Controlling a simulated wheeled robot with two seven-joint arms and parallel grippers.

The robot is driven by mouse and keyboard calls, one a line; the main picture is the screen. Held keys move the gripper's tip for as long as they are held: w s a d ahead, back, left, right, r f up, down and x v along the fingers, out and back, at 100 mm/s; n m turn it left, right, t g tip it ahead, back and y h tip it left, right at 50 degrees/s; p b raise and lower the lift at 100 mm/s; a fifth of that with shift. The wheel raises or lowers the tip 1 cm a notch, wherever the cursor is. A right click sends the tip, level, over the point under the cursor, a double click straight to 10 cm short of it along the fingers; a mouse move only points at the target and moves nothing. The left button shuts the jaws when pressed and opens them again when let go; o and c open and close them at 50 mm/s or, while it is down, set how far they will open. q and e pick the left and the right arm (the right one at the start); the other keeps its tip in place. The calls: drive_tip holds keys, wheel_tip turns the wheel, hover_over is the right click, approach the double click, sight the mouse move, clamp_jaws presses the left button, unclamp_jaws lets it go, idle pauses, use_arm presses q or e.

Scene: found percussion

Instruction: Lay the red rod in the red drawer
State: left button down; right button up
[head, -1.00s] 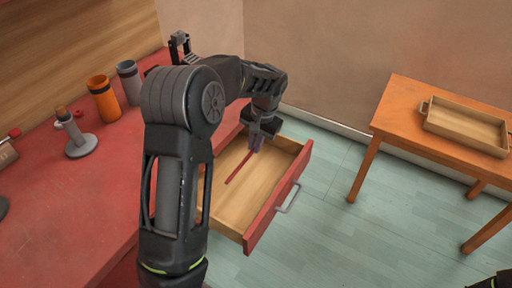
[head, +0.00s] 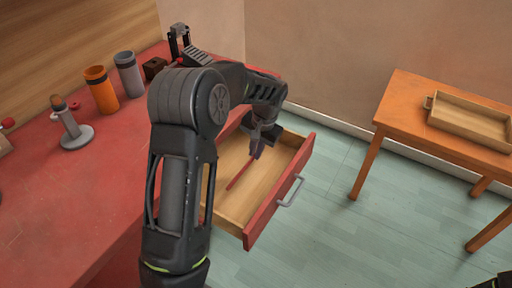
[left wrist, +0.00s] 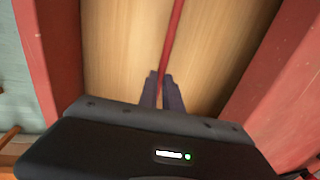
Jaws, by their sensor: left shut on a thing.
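The red drawer (head: 270,205) is pulled open, with a bare wooden inside and a grey handle; my left arm hides part of it. My left gripper (head: 256,153) points down over the drawer, its fingertips at or inside the opening. It is shut on the red rod (head: 241,172), which slants down toward the drawer floor. In the left wrist view the rod (left wrist: 173,40) runs from between the fingers (left wrist: 163,92) over the drawer floor. I cannot tell whether the rod touches the floor.
The red worktop (head: 75,190) holds an orange cup (head: 101,92), a grey cup (head: 129,75) and a grey stand (head: 75,134). An orange table (head: 400,100) with a wooden tray (head: 470,125) stands at the right. The floor between is clear.

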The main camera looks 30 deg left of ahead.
use_arm(q)
drive_tip(key=shift+f+b, duration=0.45)
drive_tip(key=shift+f, duration=0.85)
drive_tip(key=c, duration=1.5)
unclamp_jaws()
drive_tip(key=shift+o, duration=0.2)
wheel_tip(320, 180, up, 8)
drive_tip(key=d, duration=0.1)
drive_tip(key=shift+d+f, duration=0.15)
drive_tip(key=shift+d, duration=0.05)
